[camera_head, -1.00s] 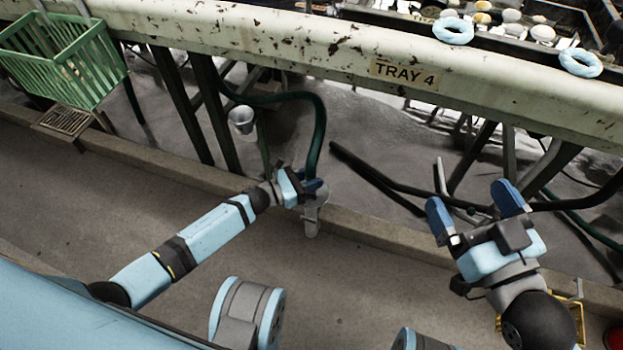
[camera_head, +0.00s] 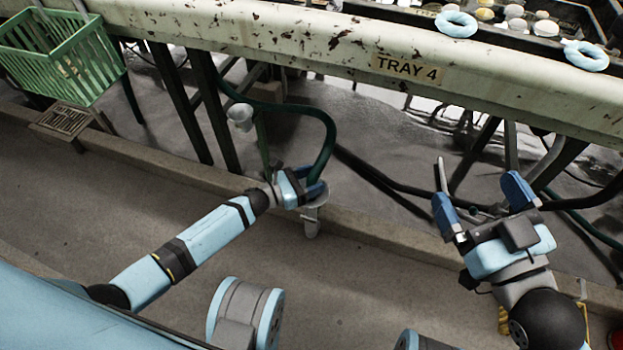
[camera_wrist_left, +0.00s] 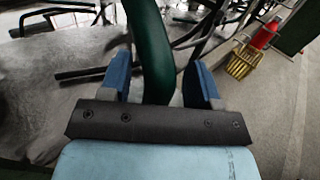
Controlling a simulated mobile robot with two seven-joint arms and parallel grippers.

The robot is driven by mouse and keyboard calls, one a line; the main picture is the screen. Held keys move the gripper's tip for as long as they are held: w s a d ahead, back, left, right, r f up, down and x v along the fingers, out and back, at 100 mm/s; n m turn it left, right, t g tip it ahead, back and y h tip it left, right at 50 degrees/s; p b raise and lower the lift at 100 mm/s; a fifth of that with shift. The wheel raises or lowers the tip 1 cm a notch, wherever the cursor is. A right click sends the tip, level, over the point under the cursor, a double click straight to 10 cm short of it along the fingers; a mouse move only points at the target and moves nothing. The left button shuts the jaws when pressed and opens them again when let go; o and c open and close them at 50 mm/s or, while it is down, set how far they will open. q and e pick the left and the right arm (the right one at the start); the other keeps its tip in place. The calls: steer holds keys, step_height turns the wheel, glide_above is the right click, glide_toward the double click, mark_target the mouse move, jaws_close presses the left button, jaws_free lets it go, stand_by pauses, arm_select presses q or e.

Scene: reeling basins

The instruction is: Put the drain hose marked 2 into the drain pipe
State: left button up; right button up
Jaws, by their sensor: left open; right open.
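A dark green drain hose (camera_head: 328,130) loops out from under the tray and comes down to my left gripper (camera_head: 314,188). In the left wrist view the hose (camera_wrist_left: 152,50) passes between the two blue fingers of my left gripper (camera_wrist_left: 160,82), which stand open with gaps beside it. A pale grey drain pipe (camera_head: 311,226) with a wide rim stands just below this gripper. The hose's lower end is hidden by the gripper, so I cannot tell whether it is inside the pipe. No number 2 is readable. My right gripper (camera_head: 482,200) is open and empty at the right.
A long worn tray edge (camera_head: 300,45) labelled TRAY 4 runs across the back. A white cup-like fitting (camera_head: 240,114) stands left of the hose. A green basket (camera_head: 50,58) is at the far left. Black pipes lie behind the low curb (camera_head: 170,165).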

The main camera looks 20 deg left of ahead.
arm_select(q)
steer(key=shift+r+p, duration=0.65)
steer(key=shift+p, duration=0.05)
steer(key=p+v, duration=0.3)
steer(key=v, duration=0.9)
arm_select(e)
steer(key=shift+s+a+f+m+g+h, duration=0.3)
steer(key=shift+s+a+m+g, duration=0.25)
steer(key=shift+m, duration=0.3)
steer(key=shift+s+a+f+m+g+h, duration=0.2)
steer(key=shift+s+f+m+g, duration=0.15)
steer(key=shift+s+m, duration=0.4)
arm_select(q)
steer(key=shift+f, duration=0.1)
arm_select(e)
steer(key=shift+w+r, duration=0.15)
steer(key=shift+r, duration=0.25)
